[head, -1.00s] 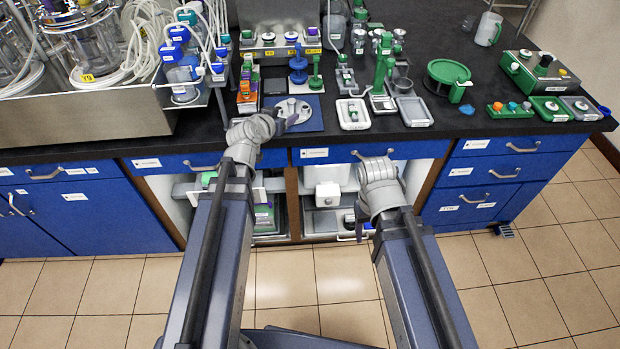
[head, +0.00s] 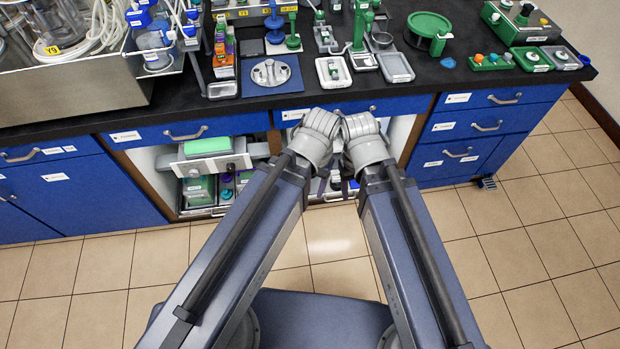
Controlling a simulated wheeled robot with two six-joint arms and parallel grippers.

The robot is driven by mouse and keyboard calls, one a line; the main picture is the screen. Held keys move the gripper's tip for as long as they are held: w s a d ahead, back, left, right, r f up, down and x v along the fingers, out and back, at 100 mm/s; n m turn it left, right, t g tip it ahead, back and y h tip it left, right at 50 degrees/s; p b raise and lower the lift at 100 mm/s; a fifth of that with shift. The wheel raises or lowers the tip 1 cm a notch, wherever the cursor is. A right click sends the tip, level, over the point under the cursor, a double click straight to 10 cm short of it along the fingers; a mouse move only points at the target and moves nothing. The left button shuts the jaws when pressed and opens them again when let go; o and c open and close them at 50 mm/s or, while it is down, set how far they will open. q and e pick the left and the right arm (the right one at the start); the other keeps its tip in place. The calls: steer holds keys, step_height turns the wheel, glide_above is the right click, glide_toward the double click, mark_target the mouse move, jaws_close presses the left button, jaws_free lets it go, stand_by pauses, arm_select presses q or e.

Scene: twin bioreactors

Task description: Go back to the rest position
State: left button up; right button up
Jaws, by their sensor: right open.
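My two arms reach forward from the bottom of the head view, and their grey wrists meet close together in front of the bench. My right gripper (head: 347,186) hangs below its wrist, in front of the open cabinet. It is open, and only small dark parts of its fingers show. My left gripper is mostly hidden behind its own wrist and forearm, so its jaws cannot be made out. I see nothing held in either gripper. Both wrists are in front of the bench edge.
The black bench top (head: 420,88) lies ahead, with a blue mat (head: 289,89) bearing a round metal plate (head: 271,73), a white tray (head: 333,71) and a green round stand (head: 428,28). The tiled floor is clear.

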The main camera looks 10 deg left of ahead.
step_height(320, 180, up, 7)
steer(key=p, duration=0.7)
steer(key=shift+r, duration=0.2)
